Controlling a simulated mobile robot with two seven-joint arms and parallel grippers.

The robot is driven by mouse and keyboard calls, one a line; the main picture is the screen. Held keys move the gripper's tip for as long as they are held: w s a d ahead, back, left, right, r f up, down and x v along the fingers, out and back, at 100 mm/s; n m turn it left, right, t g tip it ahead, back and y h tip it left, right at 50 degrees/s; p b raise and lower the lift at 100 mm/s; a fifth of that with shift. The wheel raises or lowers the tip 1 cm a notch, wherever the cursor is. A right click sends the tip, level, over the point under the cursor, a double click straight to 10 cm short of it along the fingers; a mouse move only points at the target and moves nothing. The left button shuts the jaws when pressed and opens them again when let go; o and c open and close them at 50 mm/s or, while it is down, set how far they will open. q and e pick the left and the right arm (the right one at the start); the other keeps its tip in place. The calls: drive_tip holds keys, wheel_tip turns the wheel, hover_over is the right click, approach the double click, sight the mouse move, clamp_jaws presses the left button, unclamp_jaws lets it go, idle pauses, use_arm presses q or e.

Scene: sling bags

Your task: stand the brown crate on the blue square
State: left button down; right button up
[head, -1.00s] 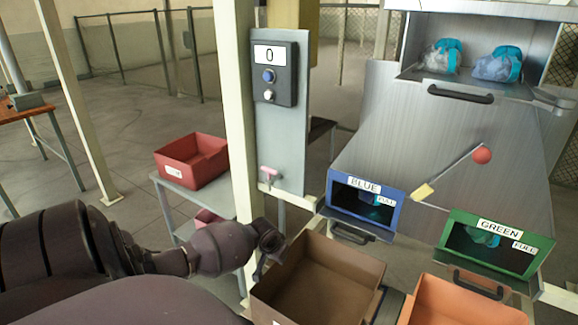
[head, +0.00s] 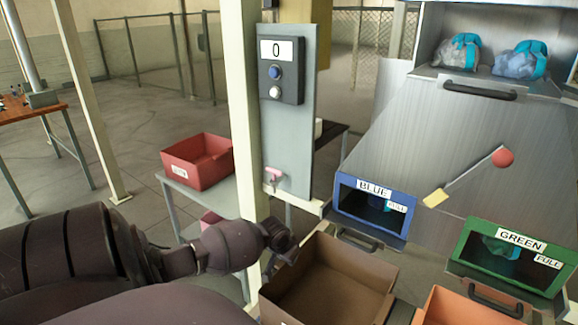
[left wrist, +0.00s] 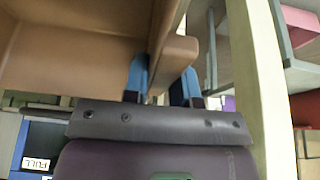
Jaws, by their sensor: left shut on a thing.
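The brown crate (head: 366,278) is open-topped and looks empty, at the bottom centre of the head view, below the blue-framed bin. My left gripper (head: 281,258) is at its left rim. In the left wrist view my left gripper (left wrist: 163,80) has its blue fingers on either side of the wall of the brown crate (left wrist: 80,55), shut on it. The crate looks about level. Its underside and what is below it are hidden. I see no blue square in either view. My right gripper is out of view.
An orange crate (head: 455,305) is close on the right. Beyond are the blue-framed bin (head: 372,234) and the green-framed bin (head: 512,285). A pale post (head: 246,120) and button panel (head: 285,130) stand behind. A red crate (head: 198,160) is on a side table at left.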

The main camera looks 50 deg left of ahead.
use_arm(q)
drive_tip(key=shift+r, duration=0.1)
drive_tip(key=c, duration=0.9)
unclamp_jaws()
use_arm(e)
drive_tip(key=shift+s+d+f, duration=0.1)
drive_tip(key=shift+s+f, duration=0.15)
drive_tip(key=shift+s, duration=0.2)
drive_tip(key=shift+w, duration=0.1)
use_arm(q)
drive_tip(key=shift+r, duration=0.1)
drive_tip(key=p+v, duration=0.2)
drive_tip(key=v, duration=0.8)
drive_tip(key=shift+s+d+r, duration=0.1)
drive_tip(key=shift+s+r, duration=0.1)
drive_tip(key=shift+r, duration=0.05)
drive_tip(key=shift+s+r, duration=0.25)
drive_tip(key=shift+r, duration=0.25)
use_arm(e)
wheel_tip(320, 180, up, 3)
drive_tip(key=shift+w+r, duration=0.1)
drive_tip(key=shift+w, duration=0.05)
